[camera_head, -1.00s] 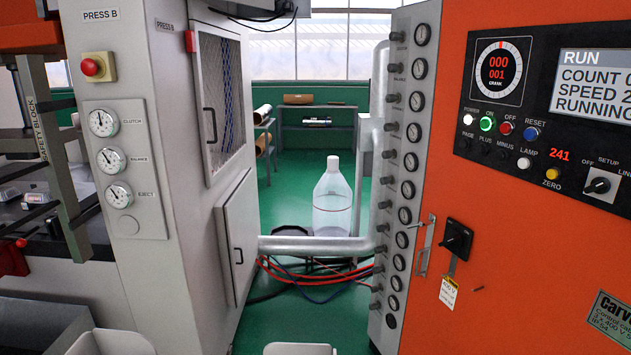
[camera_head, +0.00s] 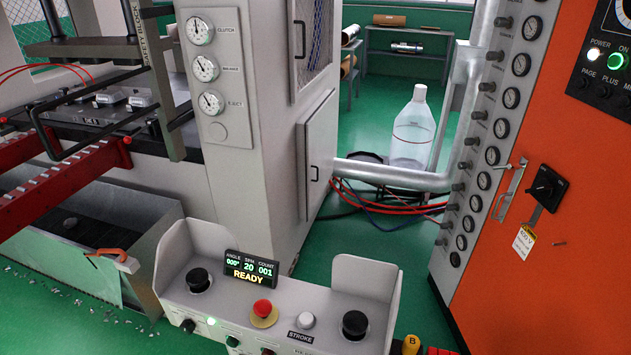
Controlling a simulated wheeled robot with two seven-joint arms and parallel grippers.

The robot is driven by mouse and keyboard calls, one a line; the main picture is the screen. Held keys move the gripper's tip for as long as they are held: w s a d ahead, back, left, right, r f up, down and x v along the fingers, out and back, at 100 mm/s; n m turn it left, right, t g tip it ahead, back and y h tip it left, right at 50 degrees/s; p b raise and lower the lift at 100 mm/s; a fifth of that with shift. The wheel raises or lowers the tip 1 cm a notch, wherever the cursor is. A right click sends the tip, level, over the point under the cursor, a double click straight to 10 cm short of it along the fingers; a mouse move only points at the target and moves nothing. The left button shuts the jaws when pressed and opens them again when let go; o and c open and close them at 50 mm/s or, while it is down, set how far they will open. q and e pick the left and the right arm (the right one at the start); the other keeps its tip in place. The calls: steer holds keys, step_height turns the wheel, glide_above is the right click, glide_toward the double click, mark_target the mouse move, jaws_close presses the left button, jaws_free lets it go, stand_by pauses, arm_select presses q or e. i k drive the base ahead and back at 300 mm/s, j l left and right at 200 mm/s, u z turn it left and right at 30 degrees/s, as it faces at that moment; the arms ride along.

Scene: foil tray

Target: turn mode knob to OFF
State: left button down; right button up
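The knob marked OFF, SETUP and LINE is not in the view now; it lies beyond the right edge. Part of its orange control cabinet (camera_head: 530,270) fills the right side. On the cabinet a black rotary switch (camera_head: 545,187) with a hanging yellow and white tag (camera_head: 524,241) is visible. At the top right are the lit green ON button (camera_head: 616,61) and the white POWER lamp (camera_head: 594,54). Neither of my grippers shows.
A pale control stand (camera_head: 240,325) is close in front, with black buttons, a red mushroom button (camera_head: 262,307) and a READY display (camera_head: 251,268). Press rails (camera_head: 75,185) are left. A pipe (camera_head: 395,175) and hoses cross the gap between cabinets. Scraps lie on the floor at left.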

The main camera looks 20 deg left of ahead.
mark_target(187, 326)
steer(key=u, duration=1.1)
